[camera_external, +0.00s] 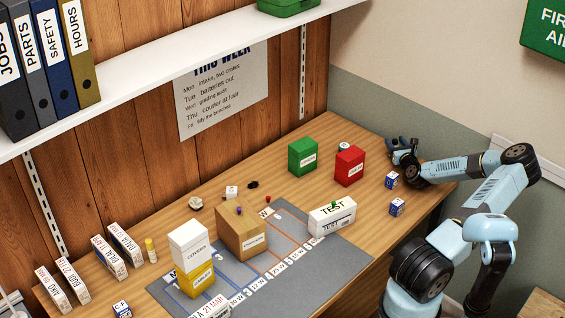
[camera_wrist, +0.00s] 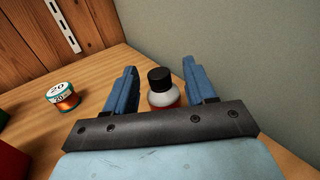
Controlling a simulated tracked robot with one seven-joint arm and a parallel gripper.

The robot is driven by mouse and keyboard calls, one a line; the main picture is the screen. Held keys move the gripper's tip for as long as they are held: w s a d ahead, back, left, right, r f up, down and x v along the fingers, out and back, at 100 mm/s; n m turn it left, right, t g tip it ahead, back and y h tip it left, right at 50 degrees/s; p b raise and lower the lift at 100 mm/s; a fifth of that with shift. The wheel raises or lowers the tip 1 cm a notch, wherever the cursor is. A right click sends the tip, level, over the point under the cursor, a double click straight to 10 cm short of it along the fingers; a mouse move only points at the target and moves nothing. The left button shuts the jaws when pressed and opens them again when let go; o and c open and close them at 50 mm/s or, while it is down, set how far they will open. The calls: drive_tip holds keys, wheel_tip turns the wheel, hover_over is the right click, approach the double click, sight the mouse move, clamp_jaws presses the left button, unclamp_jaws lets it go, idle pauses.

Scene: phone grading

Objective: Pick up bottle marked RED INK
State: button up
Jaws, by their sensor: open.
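A small bottle (camera_wrist: 161,88) with a black cap, a pale shoulder and a red band low down stands upright on the table in the wrist view. My gripper (camera_wrist: 160,66) is open, with its blue fingers on either side of the bottle. A gap shows between the bottle and each finger. The bottle's lower part is hidden behind the gripper's dark bar, and no lettering can be read. In the external view my gripper (camera_external: 402,143) is low at the table's far right end, and I cannot make out the bottle there.
A spool (camera_wrist: 62,96) marked 20 stands left of my gripper. A red box (camera_external: 349,166) and a green box (camera_external: 302,156) stand left of it in the external view. Small blue-and-white boxes (camera_external: 392,180) lie nearer the front. A wall (camera_wrist: 250,60) rises close on the right.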

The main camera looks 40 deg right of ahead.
drive_tip(key=shift+w+d, duration=0.25)
drive_tip(key=shift+w, duration=0.15)
clamp_jaws()
